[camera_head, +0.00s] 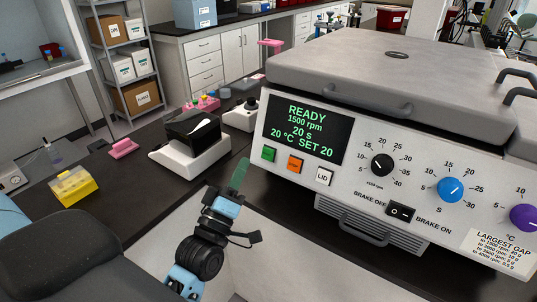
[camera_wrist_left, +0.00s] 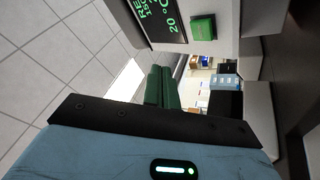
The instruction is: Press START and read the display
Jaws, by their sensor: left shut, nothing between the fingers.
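The cell processor's front panel (camera_head: 350,160) has a dark display (camera_head: 308,128) with green text: READY, 1500 rpm, 20 s, 20 °C SET 20. Below it is a green button (camera_head: 269,154), its label too small to read; it also shows in the left wrist view (camera_wrist_left: 203,27). An orange button (camera_head: 295,164) and a white LID button (camera_head: 324,176) sit to its right. My left gripper (camera_head: 240,173) is shut and empty, its green fingers just left of the green button in the head view. In the wrist view its fingers (camera_wrist_left: 162,88) appear apart from the button. My right gripper is not in view.
Black, blue and purple knobs (camera_head: 450,189) and a brake switch (camera_head: 400,211) are farther right on the panel. The grey lid (camera_head: 400,75) is down. A white device with a black top (camera_head: 190,145) and a yellow rack (camera_head: 75,187) stand on the bench to the left.

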